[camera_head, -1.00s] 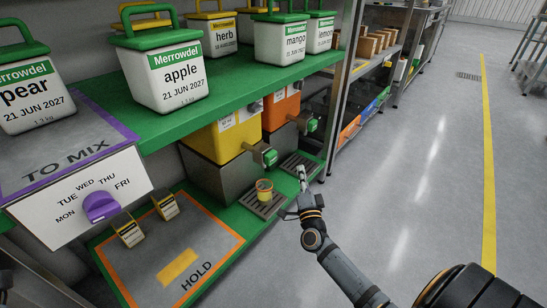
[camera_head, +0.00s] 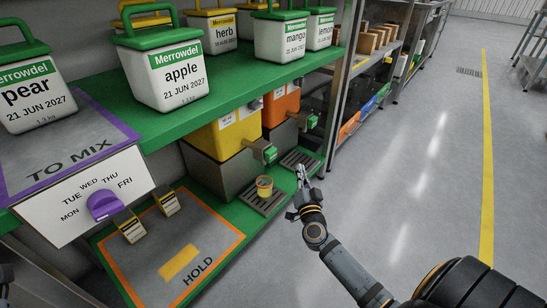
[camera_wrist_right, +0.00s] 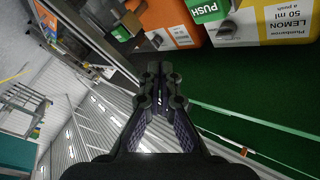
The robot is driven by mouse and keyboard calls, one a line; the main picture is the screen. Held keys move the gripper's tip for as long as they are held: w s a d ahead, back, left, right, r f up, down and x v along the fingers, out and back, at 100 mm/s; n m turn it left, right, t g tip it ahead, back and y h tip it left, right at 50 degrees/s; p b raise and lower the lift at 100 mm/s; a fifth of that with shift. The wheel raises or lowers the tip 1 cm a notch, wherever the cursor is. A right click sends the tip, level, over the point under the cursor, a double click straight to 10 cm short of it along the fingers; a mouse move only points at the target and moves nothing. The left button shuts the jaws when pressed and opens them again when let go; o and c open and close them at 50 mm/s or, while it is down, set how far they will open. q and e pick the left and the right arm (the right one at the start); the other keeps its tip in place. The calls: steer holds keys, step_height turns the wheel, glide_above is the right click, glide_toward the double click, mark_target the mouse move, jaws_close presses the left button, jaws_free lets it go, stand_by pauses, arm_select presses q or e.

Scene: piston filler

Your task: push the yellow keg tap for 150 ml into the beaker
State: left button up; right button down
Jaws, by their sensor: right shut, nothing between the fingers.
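The yellow keg (camera_head: 236,132) stands on the lower green shelf, with its green tap (camera_head: 270,153) facing out to the right. In the right wrist view its white label (camera_wrist_right: 268,22) appears upside down and reads LEMON, 50 ml a push, near a green PUSH tap (camera_wrist_right: 207,9). The beaker (camera_head: 264,188), small with a yellow rim and yellowish content, stands upright on a drip tray below the yellow keg's tap. My right gripper (camera_head: 300,172) is shut and empty, right of the beaker and apart from the tap. My left gripper's fingers are not shown.
An orange keg (camera_head: 281,106) with its own green tap (camera_head: 312,122) stands just behind the yellow one. The upper green shelf (camera_head: 240,87) overhangs the kegs and carries labelled tubs. A HOLD mat (camera_head: 215,255) lies at the front left. The floor (camera_head: 410,160) at right is clear.

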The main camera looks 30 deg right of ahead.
mark_target(272, 155)
steer(key=w+a+b, duration=0.2)
steer(key=w+a, duration=0.1)
steer(key=w, duration=0.4)
steer(key=shift+w, duration=0.2)
stand_by(1.3)
steer(key=shift+w+a, duration=0.2)
steer(key=shift+w, duration=0.15)
